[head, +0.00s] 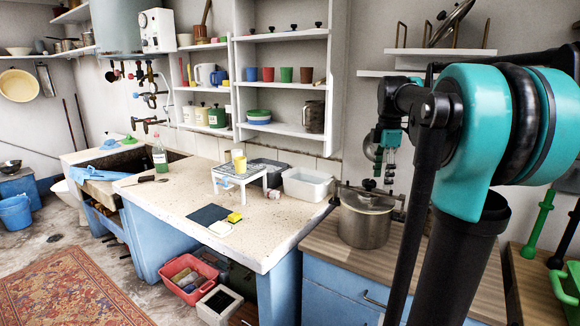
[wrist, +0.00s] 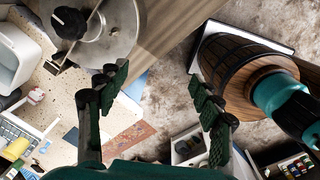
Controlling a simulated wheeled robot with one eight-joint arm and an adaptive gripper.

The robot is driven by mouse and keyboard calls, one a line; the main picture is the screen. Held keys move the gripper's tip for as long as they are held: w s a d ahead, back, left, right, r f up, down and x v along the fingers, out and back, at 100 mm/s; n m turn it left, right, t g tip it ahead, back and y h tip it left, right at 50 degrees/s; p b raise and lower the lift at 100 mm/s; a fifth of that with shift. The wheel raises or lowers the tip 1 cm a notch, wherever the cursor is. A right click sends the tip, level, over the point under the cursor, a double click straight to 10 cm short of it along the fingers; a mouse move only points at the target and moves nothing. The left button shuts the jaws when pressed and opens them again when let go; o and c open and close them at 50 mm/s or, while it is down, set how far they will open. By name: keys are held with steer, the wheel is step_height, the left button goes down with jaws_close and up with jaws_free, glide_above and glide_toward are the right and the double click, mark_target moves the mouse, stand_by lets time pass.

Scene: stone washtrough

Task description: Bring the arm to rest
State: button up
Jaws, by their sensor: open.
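My gripper (wrist: 157,88) is open and empty in the wrist view, its two dark green fingers spread apart with nothing between them. In the head view my arm fills the right side, with large teal joints and black links. Its far end appears above the lidded metal pot, too small there to show the fingers clearly. The pot (head: 365,222) stands on the wooden counter; its round lid with a black knob (wrist: 70,22) shows at the upper left of the wrist view, apart from the fingers.
The speckled stone worktop (head: 165,205) holds a small white stand (head: 240,178), a white tub (head: 307,184), a green bottle (head: 159,155) and a yellow sponge (head: 234,217). Shelves with cups hang behind. A red crate (head: 188,279) stands below. Floor is clear near the patterned rug (head: 75,290).

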steer(key=s+a+f+m+t, duration=0.1)
steer(key=s+a+f+m, duration=0.2)
steer(key=s+f+m, duration=0.3)
steer(key=s+a+f+m+t, duration=0.1)
steer(key=s+a+f+m, duration=0.2)
steer(key=f, duration=1.1)
steer(key=s+a+f+m+t, duration=0.1)
steer(key=s+a+f+m, duration=0.1)
steer(key=s+f+m, duration=0.7)
steer(key=s, duration=0.3)
steer(key=shift+s+a+f+t, duration=0.2)
steer(key=shift+a+f+t, duration=0.1)
steer(key=shift+a+f, duration=0.1)
steer(key=shift+c, duration=0.3)
